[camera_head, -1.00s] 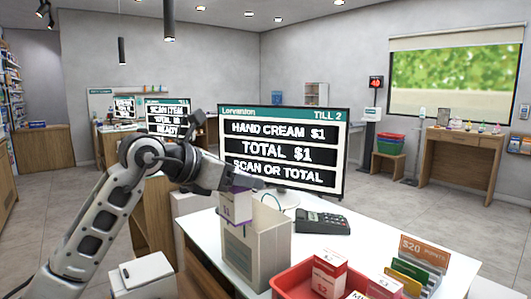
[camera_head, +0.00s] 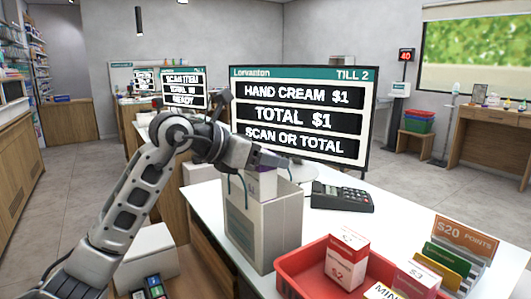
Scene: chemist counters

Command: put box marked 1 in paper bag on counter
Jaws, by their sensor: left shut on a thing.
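The white paper bag (camera_head: 265,230) stands upright on the counter, left of the red tray, with its handles up. My left gripper (camera_head: 268,160) is just above the bag's mouth. It is shut on a small white and purple box (camera_head: 264,183). The lower part of this box is hidden behind the bag's rim, so it appears to be partly inside the mouth. Its mark is too small to read surely now. My right gripper is out of view.
A red tray (camera_head: 300,283) at the front holds a box marked 2 (camera_head: 346,262) and other boxes. Coloured cards (camera_head: 447,262) stand at right. The white counter between bag and terminal is clear.

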